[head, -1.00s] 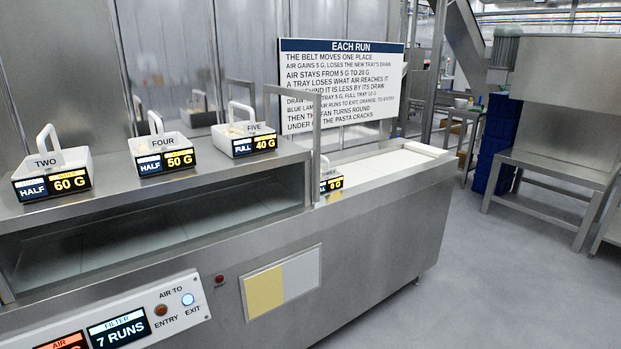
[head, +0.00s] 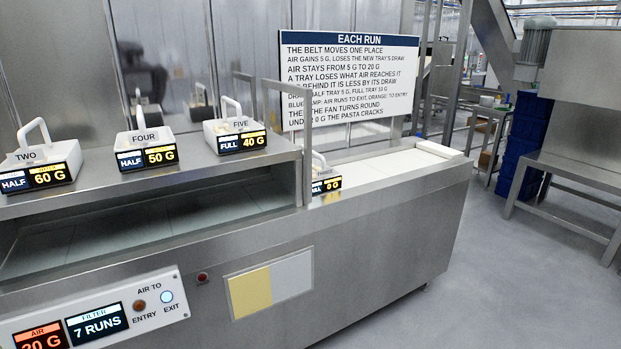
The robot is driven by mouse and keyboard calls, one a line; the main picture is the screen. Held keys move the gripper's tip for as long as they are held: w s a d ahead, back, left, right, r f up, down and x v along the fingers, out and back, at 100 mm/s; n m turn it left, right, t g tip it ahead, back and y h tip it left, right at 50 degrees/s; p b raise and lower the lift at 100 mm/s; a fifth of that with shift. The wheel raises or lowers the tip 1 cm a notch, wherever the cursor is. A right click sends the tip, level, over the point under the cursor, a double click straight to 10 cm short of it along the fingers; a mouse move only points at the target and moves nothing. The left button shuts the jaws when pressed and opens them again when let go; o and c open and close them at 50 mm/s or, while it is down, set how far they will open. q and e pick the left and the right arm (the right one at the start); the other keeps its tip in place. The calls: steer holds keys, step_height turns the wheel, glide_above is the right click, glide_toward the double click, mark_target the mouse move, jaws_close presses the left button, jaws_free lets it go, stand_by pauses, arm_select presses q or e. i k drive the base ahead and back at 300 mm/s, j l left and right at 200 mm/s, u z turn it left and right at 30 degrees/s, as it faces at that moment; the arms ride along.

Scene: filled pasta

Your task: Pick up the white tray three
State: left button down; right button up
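No tray with a readable THREE label shows. White handled trays labelled TWO (head: 60,152), FOUR (head: 147,137) and FIVE (head: 229,127) stand in a row on top of the steel housing. Their displays read HALF 60 G, HALF 50 G and FULL 40 G. Another small tray (head: 318,172) sits on the belt just right of the housing, partly hidden by a steel post; its display ends in 0 G and its name cannot be read. Neither of my grippers is in view.
The pale belt (head: 400,162) runs right from the housing (head: 150,216). A rules sign (head: 345,80) stands behind it. The front panel (head: 95,318) shows 7 RUNS, with the blue EXIT lamp lit. A steel table (head: 570,175) stands at right; the grey floor between is clear.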

mark_target(325, 179)
steer(key=i+l+u, duration=0.15)
steer(key=u, duration=0.35)
steer(key=i+l+u, duration=0.15)
steer(key=u, duration=0.3)
steer(key=i+l+u, duration=0.2)
steer(key=l, duration=0.25)
steer(key=l+u, duration=0.2)
steer(key=l, duration=0.25)
steer(key=i+l, duration=0.1)
steer(key=l, duration=0.5)
steer(key=i+l+u, duration=0.1)
steer(key=l, duration=0.5)
steer(key=i+l+u, duration=0.1)
steer(key=l, duration=0.5)
